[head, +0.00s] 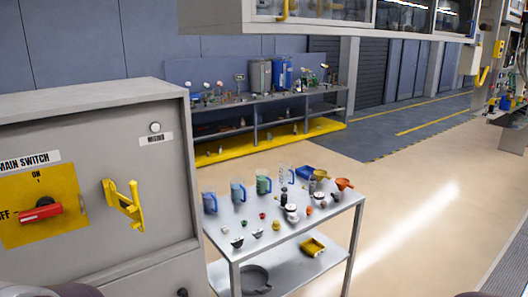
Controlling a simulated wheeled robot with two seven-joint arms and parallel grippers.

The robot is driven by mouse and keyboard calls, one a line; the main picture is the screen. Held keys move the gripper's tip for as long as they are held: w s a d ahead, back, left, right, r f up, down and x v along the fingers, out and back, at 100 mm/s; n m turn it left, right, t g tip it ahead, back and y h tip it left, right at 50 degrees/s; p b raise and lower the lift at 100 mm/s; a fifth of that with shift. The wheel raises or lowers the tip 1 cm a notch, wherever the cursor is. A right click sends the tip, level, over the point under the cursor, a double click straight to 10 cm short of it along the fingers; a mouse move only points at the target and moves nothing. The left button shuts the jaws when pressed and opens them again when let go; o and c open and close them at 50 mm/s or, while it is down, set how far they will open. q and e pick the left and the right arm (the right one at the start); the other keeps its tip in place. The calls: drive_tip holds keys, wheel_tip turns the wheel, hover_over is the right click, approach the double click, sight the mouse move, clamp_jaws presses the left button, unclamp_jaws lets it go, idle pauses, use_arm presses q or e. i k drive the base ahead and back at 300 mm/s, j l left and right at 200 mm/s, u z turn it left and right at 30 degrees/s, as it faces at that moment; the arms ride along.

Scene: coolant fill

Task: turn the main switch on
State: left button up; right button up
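The main switch (41,213) is a red handle on a dark hub, set on a yellow plate (66,184) on the front of a grey cabinet at the left. The red handle lies about level, in line with the OFF mark at its left. The ON mark (36,175) is above the hub. A label reading MAIN SWITCH (28,160) is above the plate. Neither of my grippers shows in the head view; only small dark rounded parts, likely mine, show at the bottom edge.
A yellow handle (123,205) sticks out from the cabinet right of the switch. A round white lamp or button (155,127) is above it. A metal cart (290,238) with jugs, funnels and small parts stands right of the cabinet. Open floor (430,215) lies farther right.

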sight(47, 207)
drive_tip(key=u, duration=0.75)
drive_tip(key=l+u, duration=0.9)
drive_tip(key=k+l+u, duration=0.1)
drive_tip(key=l+u, duration=0.35)
drive_tip(key=i+l, duration=0.1)
drive_tip(key=l, duration=0.2)
drive_tip(key=i+l, duration=0.1)
drive_tip(key=l, duration=0.25)
drive_tip(key=i+l, duration=0.1)
drive_tip(key=l, duration=0.2)
drive_tip(key=i+u, duration=0.1)
drive_tip(key=i, duration=0.3)
